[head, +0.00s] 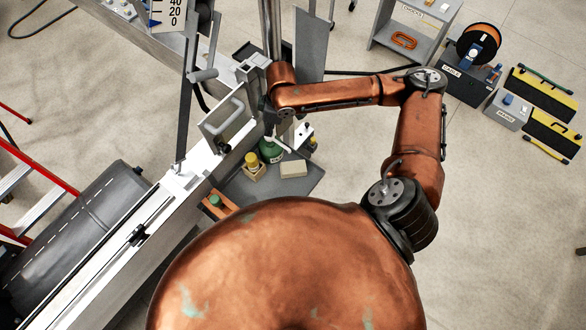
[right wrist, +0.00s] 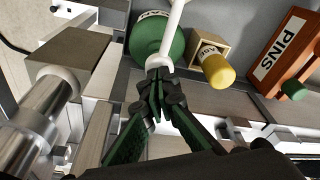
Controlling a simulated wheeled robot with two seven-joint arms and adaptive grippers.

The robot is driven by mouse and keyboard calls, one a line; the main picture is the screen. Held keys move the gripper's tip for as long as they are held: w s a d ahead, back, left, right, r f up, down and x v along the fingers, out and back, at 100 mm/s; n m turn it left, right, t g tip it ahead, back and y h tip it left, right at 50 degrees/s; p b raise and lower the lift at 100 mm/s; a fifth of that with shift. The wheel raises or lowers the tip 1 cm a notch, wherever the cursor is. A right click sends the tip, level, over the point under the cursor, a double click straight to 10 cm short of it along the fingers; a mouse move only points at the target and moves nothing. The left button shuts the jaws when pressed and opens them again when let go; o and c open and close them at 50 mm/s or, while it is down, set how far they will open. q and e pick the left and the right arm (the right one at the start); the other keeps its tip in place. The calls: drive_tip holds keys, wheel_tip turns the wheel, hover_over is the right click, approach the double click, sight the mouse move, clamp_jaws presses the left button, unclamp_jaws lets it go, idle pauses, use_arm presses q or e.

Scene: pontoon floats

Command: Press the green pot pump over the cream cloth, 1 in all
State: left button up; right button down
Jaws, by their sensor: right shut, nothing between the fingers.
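The green pot (head: 270,151) with a white pump and spout stands on a grey shelf. The cream cloth (head: 293,169) lies just to its lower right, a flat pale block. The spout points towards the cloth's side. My right gripper (head: 269,127) is shut and empty, directly above the pot. In the right wrist view the green pot (right wrist: 150,38) is at the top, and the shut fingertips (right wrist: 158,74) meet at the white pump head (right wrist: 160,61). I cannot tell whether they touch it. The cloth is not seen there. My left gripper is not in view.
A yellow-capped bottle in a wooden box (head: 252,166) stands left of the cloth. An orange pins box (head: 217,205) is farther left. A white machine rail (head: 190,180) borders the shelf (head: 270,192). A small white device (head: 303,135) stands right of the pot.

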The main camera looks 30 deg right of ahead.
drive_tip(key=shift+s+f, duration=0.1)
drive_tip(key=shift+f, duration=0.85)
drive_tip(key=shift+r+p, duration=1.55)
drive_tip(key=shift+p, duration=0.7)
wheel_tip(320, 180, up, 6)
drive_tip(key=p, duration=0.7)
drive_tip(key=shift+p, duration=0.4)
